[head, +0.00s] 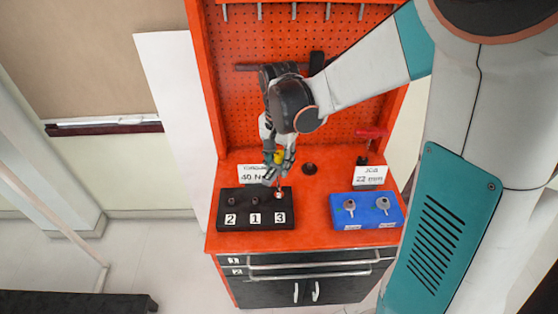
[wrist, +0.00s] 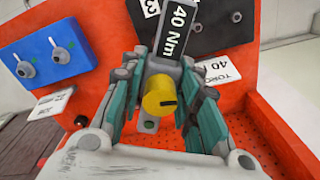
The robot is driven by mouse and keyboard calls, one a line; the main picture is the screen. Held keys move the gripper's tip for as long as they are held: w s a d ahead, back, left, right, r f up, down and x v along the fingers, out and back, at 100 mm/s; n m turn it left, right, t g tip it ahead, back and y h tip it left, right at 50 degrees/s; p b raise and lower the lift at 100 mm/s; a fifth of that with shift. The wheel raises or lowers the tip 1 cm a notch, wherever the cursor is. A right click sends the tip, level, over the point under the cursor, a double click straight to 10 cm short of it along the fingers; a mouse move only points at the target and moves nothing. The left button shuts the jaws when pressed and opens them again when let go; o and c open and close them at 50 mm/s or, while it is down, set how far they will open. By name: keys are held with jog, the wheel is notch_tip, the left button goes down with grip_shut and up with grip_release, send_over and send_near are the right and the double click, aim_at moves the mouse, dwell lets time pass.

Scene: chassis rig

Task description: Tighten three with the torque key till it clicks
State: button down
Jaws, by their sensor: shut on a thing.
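My gripper (head: 277,165) is shut on the torque key, whose yellow knob (wrist: 160,95) sits between the teal fingers in the wrist view. The key's dark label reads 40 Nm (wrist: 178,30). In the head view the key points down toward the black block (head: 240,221), over the position marked 3 (head: 280,218). The key's tip and bolt three are partly hidden, so I cannot tell whether they are engaged. The bolts at 2 (head: 230,201) and 1 (head: 254,201) stand clear of the key.
A blue block (head: 363,211) with two grey keyed pieces stands to the right. Behind the blocks are a 40 N card (head: 251,174) and a 22 mm card (head: 370,176). A red-handled tool (head: 371,133) is at the back right. The orange pegboard (head: 235,110) rises behind.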

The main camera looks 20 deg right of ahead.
jog(key=shift+f+b, duration=0.3)
jog(key=shift+f, duration=0.15)
jog(key=m, duration=1.5)
jog(key=shift+m, duration=0.4)
jog(key=m, duration=0.5)
jog(key=shift+r, duration=0.1)
jog(key=shift+n, duration=0.5)
